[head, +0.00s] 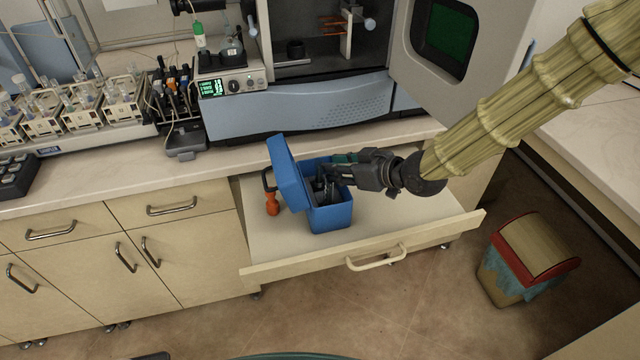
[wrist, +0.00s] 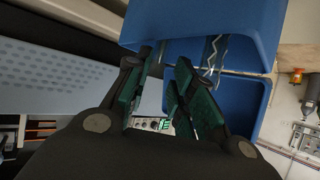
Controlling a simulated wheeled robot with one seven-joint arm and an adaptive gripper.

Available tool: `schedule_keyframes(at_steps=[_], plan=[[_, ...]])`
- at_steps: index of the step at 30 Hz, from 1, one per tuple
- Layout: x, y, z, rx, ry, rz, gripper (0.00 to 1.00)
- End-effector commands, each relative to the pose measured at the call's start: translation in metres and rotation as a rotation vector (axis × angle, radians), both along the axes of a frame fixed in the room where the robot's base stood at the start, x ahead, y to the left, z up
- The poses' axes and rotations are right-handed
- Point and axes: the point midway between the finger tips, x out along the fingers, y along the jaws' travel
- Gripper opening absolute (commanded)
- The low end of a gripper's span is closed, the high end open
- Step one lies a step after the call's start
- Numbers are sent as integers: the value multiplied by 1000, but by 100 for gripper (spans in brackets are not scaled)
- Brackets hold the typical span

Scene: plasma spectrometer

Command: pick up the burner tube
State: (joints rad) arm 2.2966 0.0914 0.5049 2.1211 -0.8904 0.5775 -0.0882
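A blue box (head: 331,217) with its lid (head: 287,172) tilted open stands in the pulled-out drawer. My gripper (head: 331,172) is at the mouth of the box, coming in from the right. In the wrist view my gripper (wrist: 166,75) has its green-padded fingers apart, with nothing clear between them. The blue box also fills the top of that view (wrist: 240,97). A thin pale zigzag piece (wrist: 213,55) shows against the blue. I cannot tell whether it is the burner tube. My fingers and the box walls hide much of the inside, and I cannot surely identify the tube.
The drawer (head: 420,232) has free room right of the box. An orange-handled tool (head: 272,204) lies left of it. The counter edge is close behind. A spectrometer (head: 300,108) with an open door (head: 470,95) stands above. A bin (head: 525,262) is on the floor.

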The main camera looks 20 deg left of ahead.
Motion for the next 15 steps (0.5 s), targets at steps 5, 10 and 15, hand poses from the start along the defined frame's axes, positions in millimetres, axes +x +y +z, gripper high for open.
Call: schedule_keyframes(at_steps=[5, 10, 15], plan=[[2, 5, -4, -1, 0, 0, 25], [9, 17, -15, -3, 1, -1, 25], [16, 33, -27, -4, 1, -2, 25]])
